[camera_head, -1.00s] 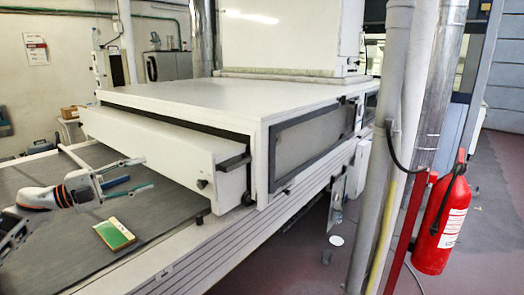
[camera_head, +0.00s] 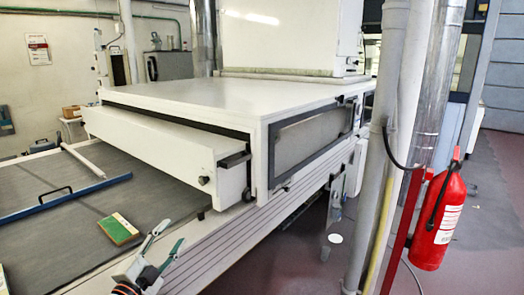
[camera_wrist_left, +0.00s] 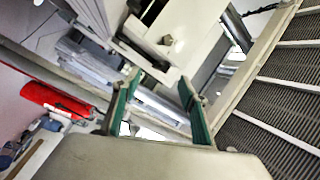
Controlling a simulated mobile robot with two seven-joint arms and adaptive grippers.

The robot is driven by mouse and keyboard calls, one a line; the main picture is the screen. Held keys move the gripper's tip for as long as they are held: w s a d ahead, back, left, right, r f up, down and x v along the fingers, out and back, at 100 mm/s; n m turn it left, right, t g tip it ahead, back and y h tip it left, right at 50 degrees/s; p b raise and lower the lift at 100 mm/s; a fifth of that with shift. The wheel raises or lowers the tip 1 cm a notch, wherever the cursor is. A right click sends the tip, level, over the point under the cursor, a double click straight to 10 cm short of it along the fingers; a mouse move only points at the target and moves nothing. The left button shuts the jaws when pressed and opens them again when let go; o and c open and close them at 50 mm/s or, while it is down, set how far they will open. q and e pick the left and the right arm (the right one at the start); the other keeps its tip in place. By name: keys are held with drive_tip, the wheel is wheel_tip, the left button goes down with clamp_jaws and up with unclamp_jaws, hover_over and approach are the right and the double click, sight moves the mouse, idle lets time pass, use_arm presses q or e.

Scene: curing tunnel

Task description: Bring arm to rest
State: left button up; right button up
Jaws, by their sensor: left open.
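My left gripper (camera_head: 172,233) shows at the bottom of the head view, over the near edge rail of the conveyor. Its two fingers are apart with nothing between them. In the left wrist view its green-lined fingers (camera_wrist_left: 158,82) are spread and empty too. Most of my left arm is out of the head view below. My right gripper is not in view.
A green block (camera_head: 118,229) with a pale edge lies on the dark belt (camera_head: 70,190). A blue bar with a black handle (camera_head: 65,197) lies behind it. The white tunnel housing (camera_head: 200,100) stands beyond. A red extinguisher (camera_head: 438,215) is at the right.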

use_arm(q)
drive_tip(key=s+a+f+n+g+y, duration=0.35)
drive_tip(key=s+f, duration=0.25)
drive_tip(key=s, duration=0.5)
drive_tip(key=s+a+f+n+g+y, duration=0.2)
drive_tip(key=s+a+f+g+y, duration=0.3)
drive_tip(key=s, duration=0.6)
drive_tip(key=s+a+f+n+g+y, duration=0.1)
drive_tip(key=s+a+f+n+g, duration=0.15)
drive_tip(key=s+f, duration=0.6)
drive_tip(key=s+d+f+n+t+h+b, duration=0.2)
drive_tip(key=d+f+h+b, duration=0.5)
drive_tip(key=d+f, duration=0.9)
wheel_tip(320, 180, down, 4)
drive_tip(key=shift+d+f+n+t+b, duration=0.2)
drive_tip(key=shift+n+t+b, duration=0.1)
drive_tip(key=shift+n+t, duration=0.15)
